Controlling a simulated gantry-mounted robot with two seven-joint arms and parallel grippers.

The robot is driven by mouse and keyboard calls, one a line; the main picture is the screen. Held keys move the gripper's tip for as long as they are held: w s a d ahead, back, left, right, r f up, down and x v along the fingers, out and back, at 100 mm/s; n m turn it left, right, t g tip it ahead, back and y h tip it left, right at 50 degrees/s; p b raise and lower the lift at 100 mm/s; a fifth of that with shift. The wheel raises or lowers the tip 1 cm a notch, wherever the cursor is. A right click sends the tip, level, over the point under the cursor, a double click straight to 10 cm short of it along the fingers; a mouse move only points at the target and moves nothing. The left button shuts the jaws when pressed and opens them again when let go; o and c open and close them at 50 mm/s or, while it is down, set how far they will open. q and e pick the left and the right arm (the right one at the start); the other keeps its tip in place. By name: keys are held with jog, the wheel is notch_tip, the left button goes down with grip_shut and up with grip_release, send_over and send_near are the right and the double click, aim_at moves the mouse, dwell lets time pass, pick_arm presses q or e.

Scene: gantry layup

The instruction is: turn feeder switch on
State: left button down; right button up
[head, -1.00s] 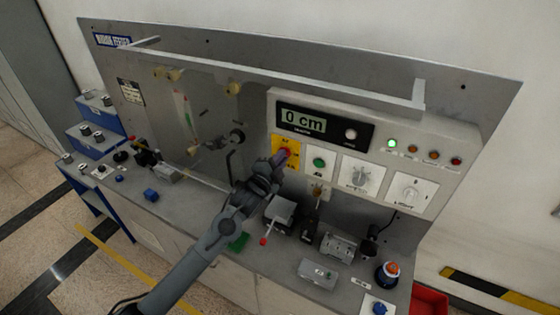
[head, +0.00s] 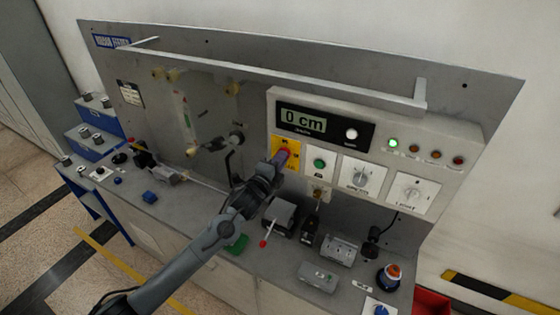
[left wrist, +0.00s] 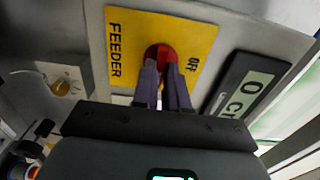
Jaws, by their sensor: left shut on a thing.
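The feeder switch is a red round knob (left wrist: 160,53) on a yellow plate (left wrist: 124,42) lettered FEEDER and OFF in the left wrist view. In the head view the yellow plate (head: 278,146) sits on the panel, left of a green button. My left gripper (head: 283,158) reaches up to the plate from below. In the left wrist view the fingers (left wrist: 163,72) are close together on the knob, hiding its lower part. An ON mark cannot be seen, and the knob's exact angle is hard to tell. My right gripper is in neither view.
The panel's display (head: 302,120) reads 0 cm. A green button (head: 319,164) and two rotary dials stand right of the plate. One green lamp (head: 394,143) is lit. Boxes, including one with a red-tipped lever (head: 264,243), crowd the bench below.

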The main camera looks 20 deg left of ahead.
pick_arm(q)
jog(key=c, duration=1.2)
grip_release()
jog(key=shift+o, duration=0.2)
jog(key=s+a+b, duration=0.1)
jog(key=s+b, duration=0.1)
jog(key=s, duration=0.8)
jog(key=shift+s+a, duration=0.25)
jog(key=shift+s, duration=0.1)
